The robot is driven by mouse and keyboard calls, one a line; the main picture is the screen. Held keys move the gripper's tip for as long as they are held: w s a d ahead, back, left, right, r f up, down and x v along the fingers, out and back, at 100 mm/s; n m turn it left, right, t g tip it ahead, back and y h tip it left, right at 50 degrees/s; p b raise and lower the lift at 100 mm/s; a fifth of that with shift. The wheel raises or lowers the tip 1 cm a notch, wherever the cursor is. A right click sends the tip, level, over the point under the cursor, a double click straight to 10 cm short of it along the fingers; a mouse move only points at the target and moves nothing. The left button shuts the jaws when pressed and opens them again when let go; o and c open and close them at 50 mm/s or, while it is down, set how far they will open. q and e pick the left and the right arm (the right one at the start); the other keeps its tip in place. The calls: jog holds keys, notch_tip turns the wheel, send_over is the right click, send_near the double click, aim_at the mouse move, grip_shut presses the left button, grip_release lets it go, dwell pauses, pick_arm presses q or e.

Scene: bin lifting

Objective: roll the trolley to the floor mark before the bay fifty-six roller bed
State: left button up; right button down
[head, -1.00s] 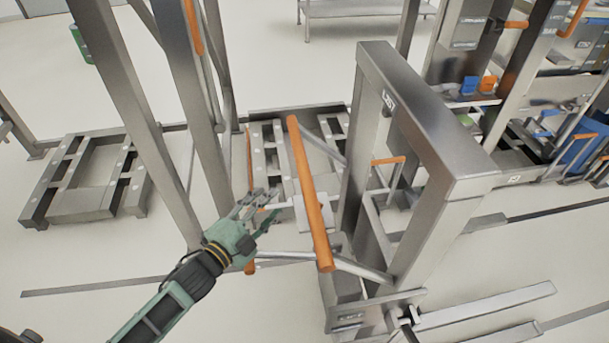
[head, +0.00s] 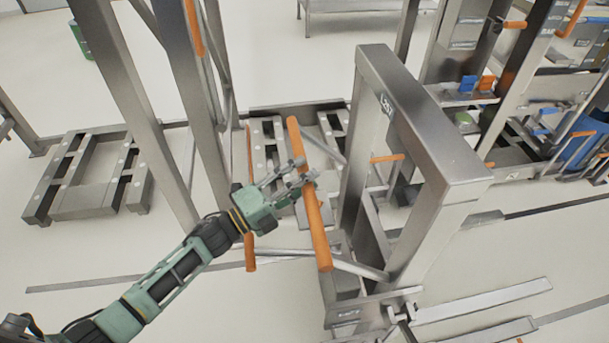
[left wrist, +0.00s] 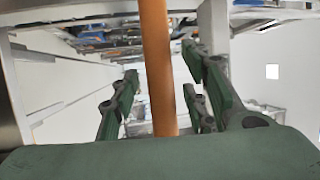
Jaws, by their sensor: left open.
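The trolley (head: 425,120) is a grey metal frame with an orange push bar (head: 318,240) on its near left side. My left gripper (head: 300,178) is open at the middle of this bar, its fingers reaching to either side of it. In the left wrist view the orange bar (left wrist: 158,70) runs upright between the open fingers (left wrist: 160,100); I cannot tell whether they touch it. My right gripper is not in view. I cannot make out a floor mark for certain, nor which bay is fifty-six.
Low metal roller beds or floor frames (head: 85,185) stand at the left behind upright posts (head: 125,110). A rack with blue and orange parts (head: 485,85) is at the right. A metal bench (head: 365,10) stands at the back. Pale floor (head: 180,295) is open at the lower left.

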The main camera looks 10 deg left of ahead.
pick_arm(q)
jog(key=shift+w+d, duration=0.15)
jog(key=shift+w, duration=0.05)
jog(key=shift+c, duration=0.2)
grip_shut()
dwell(0.4)
